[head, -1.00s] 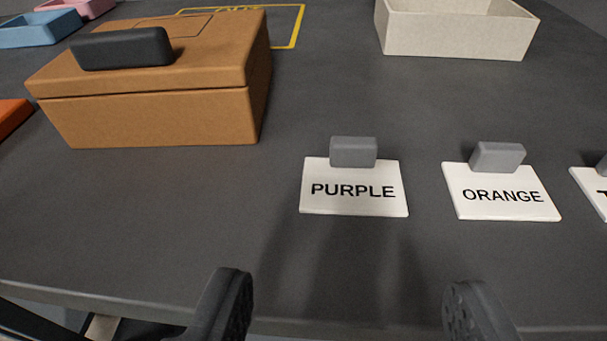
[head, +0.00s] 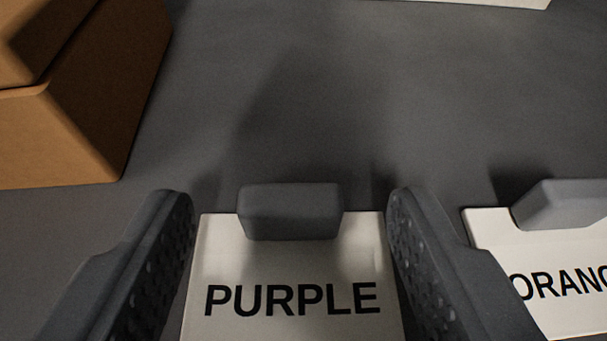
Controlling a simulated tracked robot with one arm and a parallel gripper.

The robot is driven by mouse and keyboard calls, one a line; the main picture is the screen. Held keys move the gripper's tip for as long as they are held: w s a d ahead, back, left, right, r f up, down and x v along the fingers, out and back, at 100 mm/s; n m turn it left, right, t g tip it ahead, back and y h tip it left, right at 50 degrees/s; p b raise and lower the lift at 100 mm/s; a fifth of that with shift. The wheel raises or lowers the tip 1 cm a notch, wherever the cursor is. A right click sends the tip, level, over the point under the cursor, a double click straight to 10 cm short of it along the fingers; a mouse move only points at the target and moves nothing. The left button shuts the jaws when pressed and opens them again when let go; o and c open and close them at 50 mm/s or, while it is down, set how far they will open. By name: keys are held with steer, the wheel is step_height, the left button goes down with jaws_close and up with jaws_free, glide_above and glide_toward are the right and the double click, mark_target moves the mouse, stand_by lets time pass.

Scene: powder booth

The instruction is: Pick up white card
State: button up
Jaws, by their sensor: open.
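A white card reading PURPLE (head: 290,268) lies on the dark grey table, with a grey block-shaped grip (head: 290,211) at its far edge. My gripper (head: 288,205) is open, with one finger on each side of this card and its grip. Gaps show between the fingers and the grip, and nothing is held. A second white card (head: 580,300), its word cut off after ORAN, lies to the right, partly hidden by my right finger. It has its own grey grip (head: 565,204).
A brown lidded box (head: 85,120) stands at the upper left. The table (head: 300,90) beyond the cards is clear.

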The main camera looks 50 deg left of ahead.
mark_target(281, 284)
steer(key=shift+w+a+f, duration=0.25)
steer(key=shift+w+a, duration=0.1)
steer(key=shift+a, duration=0.15)
steer(key=shift+c, duration=0.3)
steer(key=c, duration=1)
steer(key=shift+r+p, duration=0.6)
steer(key=shift+r, duration=1.1)
steer(key=shift+s+d+r, duration=0.1)
steer(key=shift+s+r, duration=0.1)
steer(key=shift+s, duration=0.05)
steer(key=s, duration=0.5)
steer(key=s+d, duration=0.1)
steer(key=s, duration=0.4)
steer(key=s+r, duration=0.1)
steer(key=s, duration=0.4)
steer(key=shift+s+d+r, duration=0.1)
steer(key=shift+s+d, duration=0.1)
steer(key=shift+d, duration=0.2)
